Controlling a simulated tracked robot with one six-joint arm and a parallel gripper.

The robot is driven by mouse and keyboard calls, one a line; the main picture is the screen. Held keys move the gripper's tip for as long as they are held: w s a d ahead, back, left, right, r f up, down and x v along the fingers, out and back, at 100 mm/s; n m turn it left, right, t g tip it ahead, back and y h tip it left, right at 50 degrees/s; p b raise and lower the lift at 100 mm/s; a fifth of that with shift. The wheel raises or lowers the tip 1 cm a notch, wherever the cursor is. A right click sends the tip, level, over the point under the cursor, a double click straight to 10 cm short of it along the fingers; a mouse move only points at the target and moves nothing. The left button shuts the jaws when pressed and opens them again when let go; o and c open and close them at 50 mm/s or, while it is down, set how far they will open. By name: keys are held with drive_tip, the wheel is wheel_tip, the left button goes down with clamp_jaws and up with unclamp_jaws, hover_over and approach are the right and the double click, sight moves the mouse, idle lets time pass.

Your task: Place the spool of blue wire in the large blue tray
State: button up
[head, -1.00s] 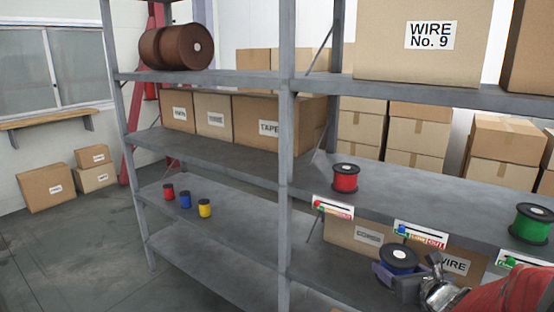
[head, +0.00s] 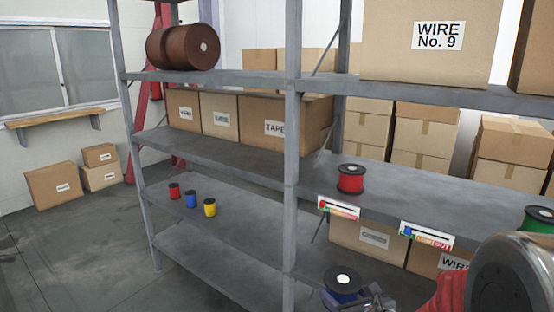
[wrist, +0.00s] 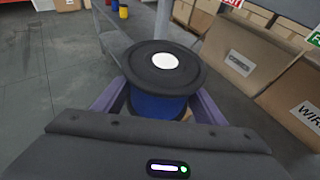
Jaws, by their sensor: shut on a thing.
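The spool of blue wire (wrist: 158,105) has black flanges and a white disc on top. It stands upright between the jaws of my gripper (wrist: 150,108) in the wrist view, and the jaws are shut on it. In the head view the spool (head: 342,284) and my gripper (head: 350,300) are at the bottom, right of the middle shelf post, in front of the lower right shelf bay. The lower part of the spool is hidden by the gripper. I see no large blue tray in either view.
Grey shelving (head: 291,190) fills the middle. A red spool (head: 350,178) and a green spool (head: 539,218) stand on the right shelf. Small red, blue and yellow spools (head: 191,199) stand on the left shelf. Cartons (head: 368,246) sit below the right shelf. Open floor (head: 70,245) lies at left.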

drive_tip(key=f, duration=0.2)
drive_tip(key=s+f, duration=0.1)
drive_tip(key=f, duration=0.2)
drive_tip(key=shift+s+f, duration=0.2)
drive_tip(key=shift+f, duration=0.1)
